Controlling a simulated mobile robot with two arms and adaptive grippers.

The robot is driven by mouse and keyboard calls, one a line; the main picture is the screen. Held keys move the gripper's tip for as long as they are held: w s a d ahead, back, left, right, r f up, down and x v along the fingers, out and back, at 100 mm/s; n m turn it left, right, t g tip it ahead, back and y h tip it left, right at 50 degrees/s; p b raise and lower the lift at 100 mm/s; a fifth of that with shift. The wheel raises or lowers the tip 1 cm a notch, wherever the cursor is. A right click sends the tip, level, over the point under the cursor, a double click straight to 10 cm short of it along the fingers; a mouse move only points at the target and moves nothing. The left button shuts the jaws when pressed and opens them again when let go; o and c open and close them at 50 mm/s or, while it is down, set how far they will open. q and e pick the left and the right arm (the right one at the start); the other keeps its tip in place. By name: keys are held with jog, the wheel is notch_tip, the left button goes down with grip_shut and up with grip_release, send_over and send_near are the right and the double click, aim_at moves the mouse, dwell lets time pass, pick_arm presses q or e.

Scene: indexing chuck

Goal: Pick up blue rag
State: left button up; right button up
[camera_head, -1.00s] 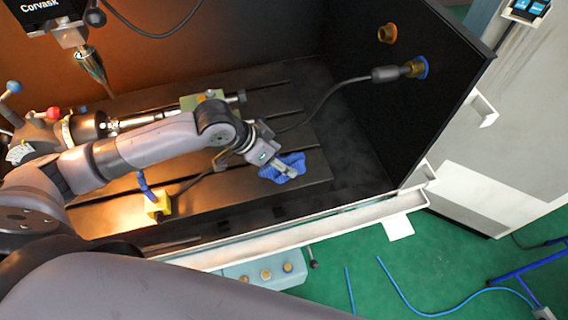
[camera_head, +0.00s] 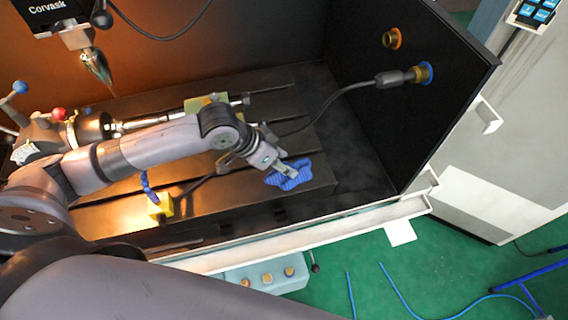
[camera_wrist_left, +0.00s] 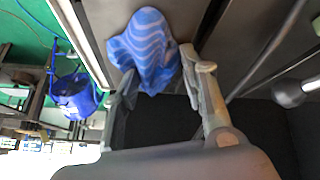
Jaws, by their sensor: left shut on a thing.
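The blue rag (camera_head: 298,177) with lighter wavy stripes lies crumpled on the right end of the slotted machine table (camera_head: 235,195) in the head view. My left gripper (camera_head: 288,172) reaches down onto it from the left and is shut on it. In the left wrist view the rag (camera_wrist_left: 147,48) is bunched up between the two fingers of my left gripper (camera_wrist_left: 155,80). The fingers stand apart with the cloth between them. I cannot tell whether the rag is clear of the table. My right gripper is not in view.
A dark cable (camera_head: 345,92) runs from the black side wall (camera_head: 400,130) across the table behind my left arm. A yellow block (camera_head: 160,206) with a blue hose stands at the front of the table. A pale rail (camera_head: 330,235) edges the front. A spindle tool (camera_head: 96,66) hangs at upper left.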

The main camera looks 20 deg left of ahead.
pick_arm(q)
notch_tip(320, 180, up, 20)
dwell(0.4)
